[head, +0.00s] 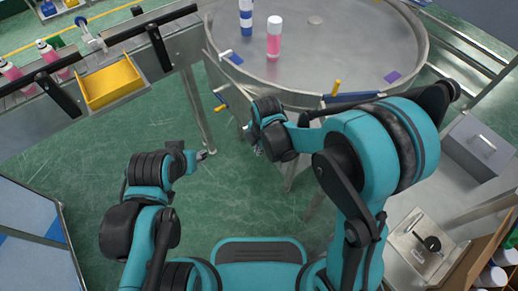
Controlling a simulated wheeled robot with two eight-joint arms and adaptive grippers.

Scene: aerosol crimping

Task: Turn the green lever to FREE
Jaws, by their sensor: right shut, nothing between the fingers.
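I cannot make out a green lever or a FREE marking in the head view. Two yellow handles show at the rim of the round steel table: one yellow handle (336,88) near the front right and another yellow handle (220,107) lower at the left. My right gripper (258,150) hangs below the table's front edge, partly hidden behind its own wrist, and is shut and empty. My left gripper (207,155) points right over the green floor, apart from everything; its fingers are too small to read.
The round steel table (360,50) carries a pink can (274,38) and a blue-and-white can (246,18). A yellow bin (109,83) hangs beside the conveyor at left. A plate with a black knob (432,243) and a grey box (483,143) stand at right. Floor between is clear.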

